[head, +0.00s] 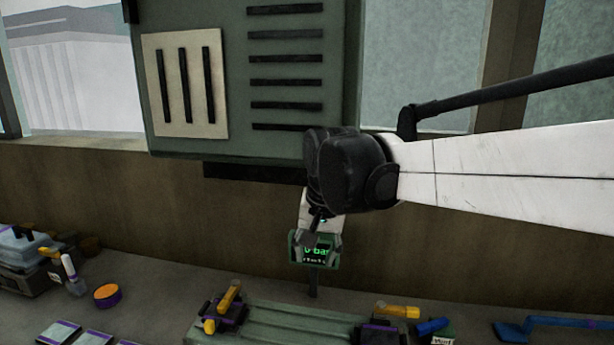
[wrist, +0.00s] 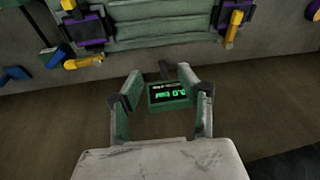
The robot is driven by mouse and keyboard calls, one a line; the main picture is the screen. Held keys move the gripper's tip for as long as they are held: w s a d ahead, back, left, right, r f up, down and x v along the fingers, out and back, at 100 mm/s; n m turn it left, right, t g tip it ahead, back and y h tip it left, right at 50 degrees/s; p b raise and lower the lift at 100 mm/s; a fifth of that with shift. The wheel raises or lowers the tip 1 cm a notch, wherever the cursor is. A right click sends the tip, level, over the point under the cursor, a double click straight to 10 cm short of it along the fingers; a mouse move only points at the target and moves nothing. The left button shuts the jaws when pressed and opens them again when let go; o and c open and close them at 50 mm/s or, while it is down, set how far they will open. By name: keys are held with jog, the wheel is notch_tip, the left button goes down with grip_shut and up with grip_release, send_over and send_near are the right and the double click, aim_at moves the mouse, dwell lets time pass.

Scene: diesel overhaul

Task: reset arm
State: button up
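A small dark gauge with a green lit display (wrist: 172,94) shows between the fingers, upside down. I see no finger closed on it, but cannot tell how far beyond the fingertips it is. In the head view my gripper (head: 315,238) points down in front of the back wall, at the end of my white arm. The gauge display (head: 317,251) shows there reading "0 bar", partly covered by my gripper.
A green fixture (head: 290,325) with purple-and-black clamps (head: 222,310) stands on the bench below. A green panel (head: 235,75) hangs behind my arm.

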jog(key=s+d+f+t, duration=0.2)
jog(key=s+d+f, duration=0.1)
jog(key=s+d, duration=0.6)
jog(key=s+d+f+n+t+h, duration=0.1)
jog(key=s+d+f+t, duration=0.1)
jog(key=s+d, duration=0.7)
jog(key=shift+s+d+f, duration=0.15)
jog(key=shift+s+f, duration=0.5)
